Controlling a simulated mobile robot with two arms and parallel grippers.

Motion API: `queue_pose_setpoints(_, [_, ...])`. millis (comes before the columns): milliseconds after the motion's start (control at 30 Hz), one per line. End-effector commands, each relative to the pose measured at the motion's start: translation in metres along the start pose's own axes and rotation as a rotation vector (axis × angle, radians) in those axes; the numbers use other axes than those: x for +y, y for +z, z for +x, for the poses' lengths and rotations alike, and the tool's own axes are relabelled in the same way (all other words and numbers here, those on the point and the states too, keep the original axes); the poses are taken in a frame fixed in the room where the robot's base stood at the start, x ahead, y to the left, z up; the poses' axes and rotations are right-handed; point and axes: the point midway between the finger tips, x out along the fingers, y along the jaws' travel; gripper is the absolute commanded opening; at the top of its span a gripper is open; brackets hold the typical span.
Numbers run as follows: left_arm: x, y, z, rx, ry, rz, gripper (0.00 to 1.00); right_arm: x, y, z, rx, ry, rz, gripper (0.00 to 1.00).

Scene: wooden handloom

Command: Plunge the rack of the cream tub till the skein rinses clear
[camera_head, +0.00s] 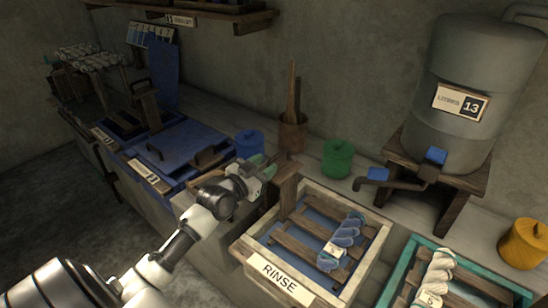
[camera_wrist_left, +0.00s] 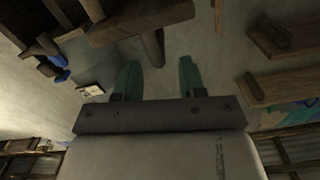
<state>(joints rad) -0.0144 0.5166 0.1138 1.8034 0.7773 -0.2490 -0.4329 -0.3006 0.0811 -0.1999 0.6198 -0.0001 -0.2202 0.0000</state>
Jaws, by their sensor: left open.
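The cream tub (camera_head: 373,256), labelled RINSE, stands on the bench at lower centre. Its wooden slatted rack (camera_head: 300,240) sits inside over dark blue water. A blue and grey skein (camera_head: 347,230) with a small tag lies across the slats. A wooden upright (camera_head: 287,184) rises at the tub's back left corner. My left gripper (camera_head: 266,164) is just left of the upright's top, open. In the left wrist view my left gripper (camera_wrist_left: 159,75) has its two green fingers apart with nothing between their tips. A wooden bar shows beyond them. My right gripper is not in view.
A teal tub (camera_head: 395,281) with a pale skein stands right of the cream one. A grey water tank (camera_head: 470,80) marked 13 has a tap reaching toward the tubs. Behind are a green pot (camera_head: 338,160), a blue pot (camera_head: 249,144) and a brown pot (camera_head: 292,133) with sticks.

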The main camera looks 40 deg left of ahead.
Motion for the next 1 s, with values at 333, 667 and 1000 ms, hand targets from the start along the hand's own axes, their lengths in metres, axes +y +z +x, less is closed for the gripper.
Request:
queue_pose_setpoints(333, [0.0,0.0,0.041,-0.001,0.001,0.0,0.4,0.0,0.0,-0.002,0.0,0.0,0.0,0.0])
queue_pose_setpoints(667, [0.001,0.001,0.044,-0.001,0.001,0.001,0.4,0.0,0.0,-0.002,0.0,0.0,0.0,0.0])
queue_pose_setpoints(1000, [0.0,0.0,0.044,-0.001,0.0,0.002,0.0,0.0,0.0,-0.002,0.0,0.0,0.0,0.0])
